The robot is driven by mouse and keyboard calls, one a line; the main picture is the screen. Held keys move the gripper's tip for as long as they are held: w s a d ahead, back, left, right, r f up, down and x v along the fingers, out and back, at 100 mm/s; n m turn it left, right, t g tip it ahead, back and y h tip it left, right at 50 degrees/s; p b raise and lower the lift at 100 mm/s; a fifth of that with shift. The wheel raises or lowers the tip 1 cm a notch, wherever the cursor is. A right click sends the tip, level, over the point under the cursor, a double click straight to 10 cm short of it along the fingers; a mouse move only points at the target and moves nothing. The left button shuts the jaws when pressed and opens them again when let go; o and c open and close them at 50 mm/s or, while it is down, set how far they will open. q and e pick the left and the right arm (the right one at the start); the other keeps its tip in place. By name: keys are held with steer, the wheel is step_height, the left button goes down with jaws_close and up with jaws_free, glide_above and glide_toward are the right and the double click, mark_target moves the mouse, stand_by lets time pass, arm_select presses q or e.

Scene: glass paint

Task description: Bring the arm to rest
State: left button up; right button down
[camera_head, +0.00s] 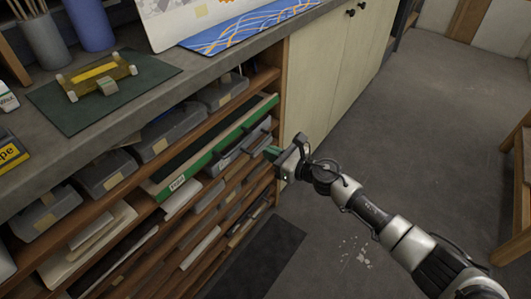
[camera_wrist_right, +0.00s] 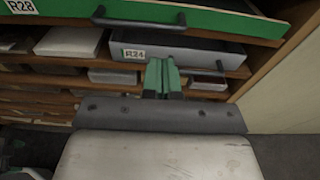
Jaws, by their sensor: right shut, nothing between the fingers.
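My right arm (camera_head: 372,212) reaches in from the lower right in the head view. My right gripper (camera_head: 272,152) is in front of the shelf unit, near the right end of the drawers. Its green fingers also show in the wrist view (camera_wrist_right: 162,77), closed together with nothing between them.
A green-fronted drawer labelled R28 (camera_head: 196,168) sticks out of the shelf unit (camera_head: 281,95). The grey counter (camera_head: 215,67) holds a green mat (camera_head: 50,98) with a yellow-and-metal tool (camera_head: 97,77). Pale cabinet doors (camera_head: 330,75) stand beyond. Open floor (camera_head: 420,125) lies right.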

arm_select(q)
steer(key=shift+s+a+f, duration=0.15)
steer(key=shift+s+f, duration=0.25)
steer(key=shift+f, duration=0.1)
arm_select(e)
steer(key=f+v, duration=0.1)
steer(key=v, duration=0.7)
steer(key=shift+r, duration=0.4)
